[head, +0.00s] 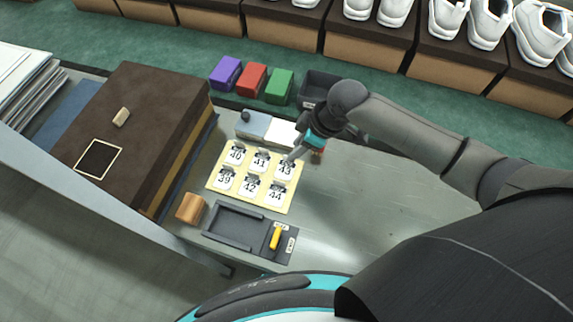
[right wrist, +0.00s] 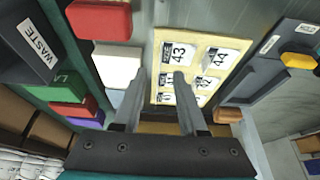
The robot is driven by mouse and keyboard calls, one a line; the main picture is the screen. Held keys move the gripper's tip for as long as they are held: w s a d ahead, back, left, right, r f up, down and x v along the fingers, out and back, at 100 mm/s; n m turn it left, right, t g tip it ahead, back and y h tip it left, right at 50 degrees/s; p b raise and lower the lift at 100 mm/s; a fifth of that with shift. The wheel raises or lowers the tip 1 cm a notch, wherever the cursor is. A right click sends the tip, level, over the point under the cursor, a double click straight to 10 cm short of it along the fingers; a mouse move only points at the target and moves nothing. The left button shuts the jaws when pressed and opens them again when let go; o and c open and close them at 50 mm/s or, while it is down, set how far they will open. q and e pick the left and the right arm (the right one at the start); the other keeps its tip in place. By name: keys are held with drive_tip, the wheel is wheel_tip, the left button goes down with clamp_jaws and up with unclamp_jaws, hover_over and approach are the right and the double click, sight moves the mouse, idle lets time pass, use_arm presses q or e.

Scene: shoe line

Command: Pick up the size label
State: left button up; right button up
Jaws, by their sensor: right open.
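White size labels with dark clips lie in two rows on a pale yellow card (head: 208,185). The far row reads 40 (head: 236,155), 41 (head: 260,162) and 43 (head: 285,170); the near row reads 39 (head: 224,180), 42 (head: 249,188) and 44 (head: 275,195). My right gripper (head: 293,158) is open and empty by label 43, at the card's far right corner. In the right wrist view its fingers (right wrist: 160,75) point toward the card, near label 43 (right wrist: 178,54). Contact cannot be told. My left gripper is not in view.
Purple (head: 226,72), red (head: 251,79) and green (head: 279,86) blocks and a dark WASTE bin (right wrist: 28,45) stand behind.

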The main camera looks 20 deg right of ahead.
sight(285, 160)
drive_tip(key=b+x, duration=0.1)
drive_tip(key=x, duration=0.3)
drive_tip(key=shift+f, duration=0.3)
clamp_jaws()
idle(0.3)
